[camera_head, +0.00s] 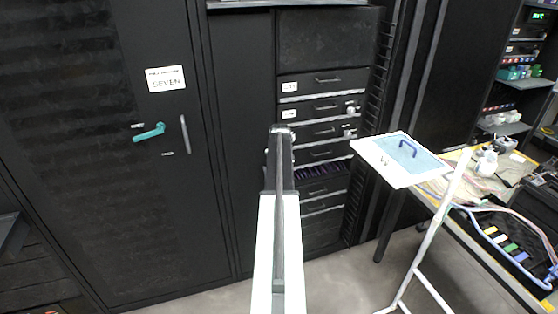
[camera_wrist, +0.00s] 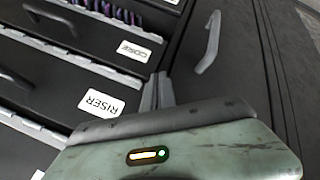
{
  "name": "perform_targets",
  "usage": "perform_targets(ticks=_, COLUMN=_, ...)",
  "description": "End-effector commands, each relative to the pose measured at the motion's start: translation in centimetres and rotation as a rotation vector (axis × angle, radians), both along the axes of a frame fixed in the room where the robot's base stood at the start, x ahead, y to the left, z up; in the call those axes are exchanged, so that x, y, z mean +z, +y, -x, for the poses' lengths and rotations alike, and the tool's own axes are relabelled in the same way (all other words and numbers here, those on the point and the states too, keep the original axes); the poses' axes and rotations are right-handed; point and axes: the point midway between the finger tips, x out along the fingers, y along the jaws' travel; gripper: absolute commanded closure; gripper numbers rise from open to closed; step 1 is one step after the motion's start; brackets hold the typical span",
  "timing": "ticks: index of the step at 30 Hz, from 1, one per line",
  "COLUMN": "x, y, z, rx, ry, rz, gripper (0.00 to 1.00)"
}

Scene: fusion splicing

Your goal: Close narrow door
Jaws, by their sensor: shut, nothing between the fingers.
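The narrow door (camera_head: 241,90) is a tall plain black panel between the wide door marked SEVEN and the column of drawers. It looks about flush with the cabinet front; I cannot tell whether a small gap remains. A grey bar handle (camera_wrist: 209,43) shows on the dark panel beside the drawers in the wrist view. My gripper (camera_head: 281,130) is in front of the border between the narrow door and the drawers, and my arm hides part of both. In the wrist view its fingers (camera_wrist: 157,90) are together and empty, below and left of the handle, apart from it.
Drawers (camera_head: 325,80) stand right of the narrow door; one lower drawer shows purple contents. The wide door (camera_head: 95,120) has a teal lever and a grey handle. A white-topped stand (camera_head: 401,159) and a cluttered workbench (camera_head: 470,225) are at right. Some grey floor is clear.

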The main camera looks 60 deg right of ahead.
Motion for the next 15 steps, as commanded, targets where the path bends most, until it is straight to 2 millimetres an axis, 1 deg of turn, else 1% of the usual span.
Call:
perform_targets(ticks=1, x=0.0, y=-0.3, z=-0.5, rx=0.002, ry=0.0, rz=0.0, gripper=1.0)
perform_targets(ticks=6, x=0.0, y=-0.4, z=-1.4, rx=0.008, ry=0.001, rz=0.0, gripper=1.0)
perform_targets(ticks=15, x=0.0, y=-0.2, z=-1.9, rx=0.012, ry=-0.002, rz=0.0, gripper=1.0)
